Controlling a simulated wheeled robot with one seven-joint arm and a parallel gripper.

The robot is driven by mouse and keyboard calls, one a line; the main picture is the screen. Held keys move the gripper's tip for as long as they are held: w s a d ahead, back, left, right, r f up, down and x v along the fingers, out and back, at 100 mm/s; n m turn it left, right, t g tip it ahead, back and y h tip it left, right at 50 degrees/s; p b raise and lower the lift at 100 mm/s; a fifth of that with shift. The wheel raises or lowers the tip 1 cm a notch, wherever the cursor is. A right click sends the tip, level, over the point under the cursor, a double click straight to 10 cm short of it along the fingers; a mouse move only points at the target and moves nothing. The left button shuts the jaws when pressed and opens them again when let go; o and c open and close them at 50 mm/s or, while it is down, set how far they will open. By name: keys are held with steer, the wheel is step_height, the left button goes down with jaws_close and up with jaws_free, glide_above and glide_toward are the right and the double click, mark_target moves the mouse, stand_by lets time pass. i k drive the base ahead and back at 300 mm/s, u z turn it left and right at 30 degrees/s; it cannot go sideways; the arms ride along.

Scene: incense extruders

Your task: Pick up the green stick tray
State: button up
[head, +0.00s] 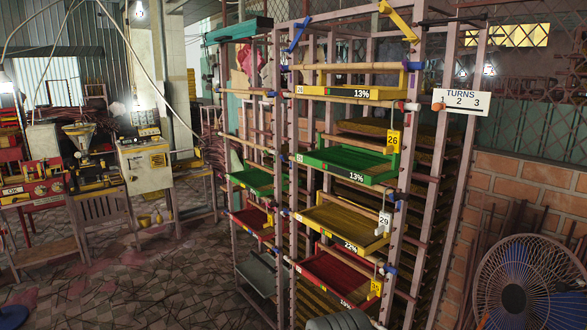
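A green tray (345,160) with raised edges sits on a rail of the wooden rack, in its nearer column. Its front label reads 13%, and a yellow tag (393,142) marked 26 hangs by its right end. A second green tray (253,180) is in the left column, at about the same height in the picture. A teal-green tray (238,30) is at the top left of the rack. I cannot tell whether any tray holds sticks. My gripper is not recognisable in this view.
The rack also holds a yellow tray (350,92) above, another yellow tray (345,223) and a red tray (340,278) below. A blue fan (514,285) stands at the lower right. Machines (90,170) stand at left. The tiled floor (150,275) left of the rack is mostly clear.

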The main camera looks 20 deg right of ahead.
mark_target(368, 167)
steer(key=u, duration=1.1)
steer(key=i, duration=1.45)
steer(key=z, duration=0.55)
steer(key=i, duration=0.75)
steer(key=z, duration=0.9)
